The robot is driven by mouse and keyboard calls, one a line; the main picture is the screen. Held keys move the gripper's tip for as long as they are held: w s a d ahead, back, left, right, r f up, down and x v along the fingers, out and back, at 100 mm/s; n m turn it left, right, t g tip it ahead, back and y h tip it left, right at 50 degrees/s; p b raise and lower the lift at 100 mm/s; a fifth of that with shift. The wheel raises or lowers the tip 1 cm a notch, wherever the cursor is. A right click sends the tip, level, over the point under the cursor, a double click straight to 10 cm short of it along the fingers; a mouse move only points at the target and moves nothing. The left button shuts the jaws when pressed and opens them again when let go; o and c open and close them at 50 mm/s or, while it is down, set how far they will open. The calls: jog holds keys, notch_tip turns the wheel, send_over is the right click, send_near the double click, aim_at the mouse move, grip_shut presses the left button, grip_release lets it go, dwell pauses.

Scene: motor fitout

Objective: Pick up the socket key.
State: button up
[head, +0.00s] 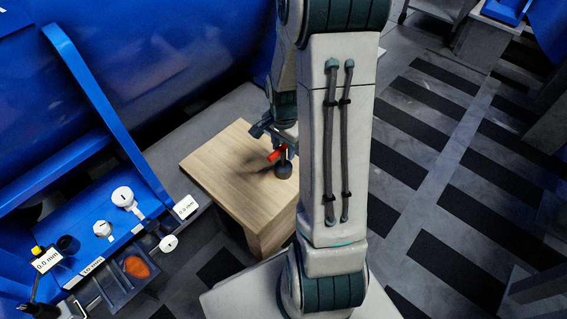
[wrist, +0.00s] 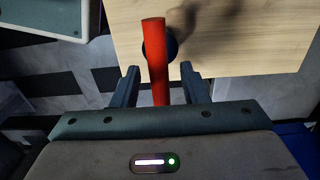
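The socket key appears to be the tool with a red bar handle (head: 276,155) and a dark round lower end (head: 284,171), at the right part of a wooden table top. In the wrist view the red handle (wrist: 157,60) runs between the two fingers of my gripper (wrist: 158,72), with a visible gap on each side. The dark round end (wrist: 173,47) shows partly behind the handle. My gripper (head: 270,130) is open around the handle in the head view, though my arm hides part of it. I cannot tell its exact height over the table.
The wooden table (head: 215,165) is otherwise bare, apart from a shadow. A blue wall stands behind. Striped floor lies open at right.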

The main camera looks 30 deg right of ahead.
grip_shut()
jog(key=shift+r, duration=0.1)
